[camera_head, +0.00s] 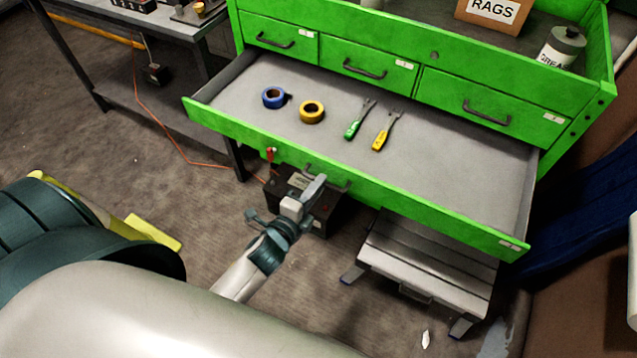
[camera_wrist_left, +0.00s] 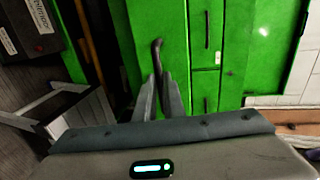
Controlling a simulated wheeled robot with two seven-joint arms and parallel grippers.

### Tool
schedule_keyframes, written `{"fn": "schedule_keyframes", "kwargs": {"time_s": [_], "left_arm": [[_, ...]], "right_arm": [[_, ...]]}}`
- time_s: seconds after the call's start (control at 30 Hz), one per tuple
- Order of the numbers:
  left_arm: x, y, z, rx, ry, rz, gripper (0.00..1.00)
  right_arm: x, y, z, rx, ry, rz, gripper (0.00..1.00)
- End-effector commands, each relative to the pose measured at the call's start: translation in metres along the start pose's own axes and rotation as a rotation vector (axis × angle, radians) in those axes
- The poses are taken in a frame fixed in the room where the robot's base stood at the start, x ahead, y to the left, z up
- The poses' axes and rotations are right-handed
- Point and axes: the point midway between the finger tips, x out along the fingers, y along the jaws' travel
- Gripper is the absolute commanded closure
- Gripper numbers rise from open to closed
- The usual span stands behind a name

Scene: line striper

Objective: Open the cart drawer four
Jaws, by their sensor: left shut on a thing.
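The green cart (camera_head: 340,35) stands at the top of the head view. Its wide drawer (camera_head: 440,215), below a row of three smaller drawers, is pulled far out, with its grey floor showing. The drawer's dark bar handle (camera_head: 340,187) is at the middle of its front. My left gripper (camera_head: 316,184) is at this handle. In the left wrist view the two fingers (camera_wrist_left: 163,85) are closed around the handle (camera_wrist_left: 157,52), whose end sticks out past them. My right gripper is not in view.
Blue tape (camera_head: 273,97), yellow tape (camera_head: 312,111) and two scrapers lie in the drawer. A step stool (camera_head: 430,265) and a dark battery (camera_head: 318,220) stand below it. A workbench (camera_head: 150,25) is at left.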

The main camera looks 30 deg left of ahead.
Motion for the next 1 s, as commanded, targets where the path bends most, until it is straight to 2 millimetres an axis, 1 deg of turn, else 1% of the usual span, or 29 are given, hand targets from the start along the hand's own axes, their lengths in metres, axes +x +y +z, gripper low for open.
{"fn": "schedule_keyframes", "kwargs": {"time_s": [0.03,0.1,0.13,0.47,0.63,0.77,0.87,1.0], "left_arm": [[0.000,0.001,0.000,0.000,-0.001,0.002,1.00],[0.000,0.001,0.000,0.000,-0.001,0.002,0.79],[0.000,0.001,0.000,0.000,-0.001,0.002,0.72],[0.000,0.000,0.000,0.000,0.000,0.001,0.72],[-0.006,0.001,0.000,0.000,0.000,0.001,0.72],[-0.018,0.002,0.000,0.000,0.000,0.002,0.72],[-0.032,0.002,0.000,0.000,0.000,0.002,0.72],[-0.055,0.003,0.000,0.001,0.000,0.003,0.72]], "right_arm": [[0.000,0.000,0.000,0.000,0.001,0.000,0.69],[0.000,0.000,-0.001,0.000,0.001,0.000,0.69],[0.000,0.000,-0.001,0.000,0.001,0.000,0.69],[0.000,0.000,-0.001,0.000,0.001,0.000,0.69],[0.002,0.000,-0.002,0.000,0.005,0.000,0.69],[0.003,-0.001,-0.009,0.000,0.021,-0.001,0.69],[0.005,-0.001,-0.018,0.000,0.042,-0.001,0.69],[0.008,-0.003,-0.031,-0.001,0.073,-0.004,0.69]]}}
